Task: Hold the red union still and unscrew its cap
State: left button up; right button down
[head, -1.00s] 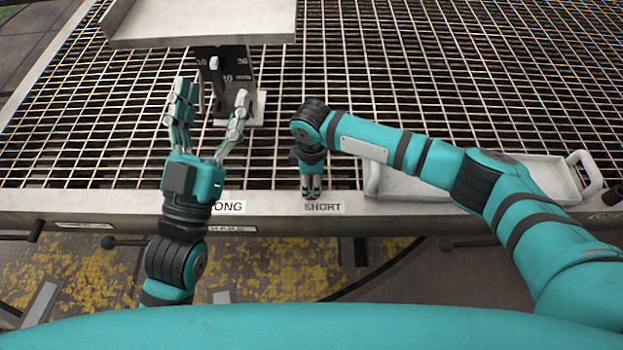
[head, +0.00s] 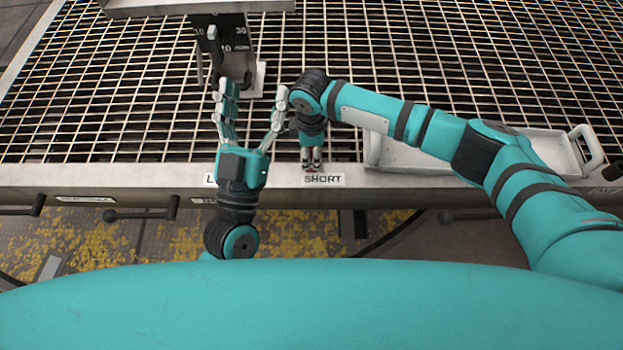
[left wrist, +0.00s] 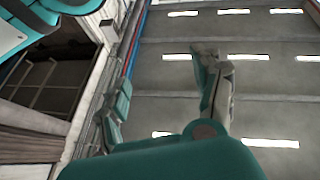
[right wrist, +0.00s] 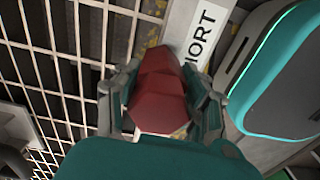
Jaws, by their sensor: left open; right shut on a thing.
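The red union (right wrist: 157,90) shows in the right wrist view as a dark red faceted body between the fingers of my right gripper (head: 312,166). That gripper is shut on it and points down beside the SHORT label at the table's front edge. In the head view the union is almost wholly hidden by the fingers. I cannot make out the cap as a separate part. My left gripper (head: 252,90) is open and empty, to the left of the right gripper, fingers spread and pointing away from me. The left wrist view shows its fingers (left wrist: 165,95) with nothing between them.
A metal grid table (head: 400,60) has a pale front rail with a SHORT label (head: 323,179). A dark bracket with a number scale (head: 228,45) stands behind my left gripper. A white tray (head: 545,150) lies right, partly behind my right arm.

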pick_arm(q)
jog(key=d+f+n+g+y, duration=0.25)
jog(key=d+f+y, duration=0.2)
jog(key=f, duration=0.75)
jog(key=m+g, duration=0.2)
jog(key=g, duration=0.3)
send_near(312, 152)
jog(key=w, duration=0.4)
jog(key=w+f, duration=0.1)
jog(key=w, duration=0.3)
jog(key=w+f, duration=0.1)
jog(key=w, duration=0.3)
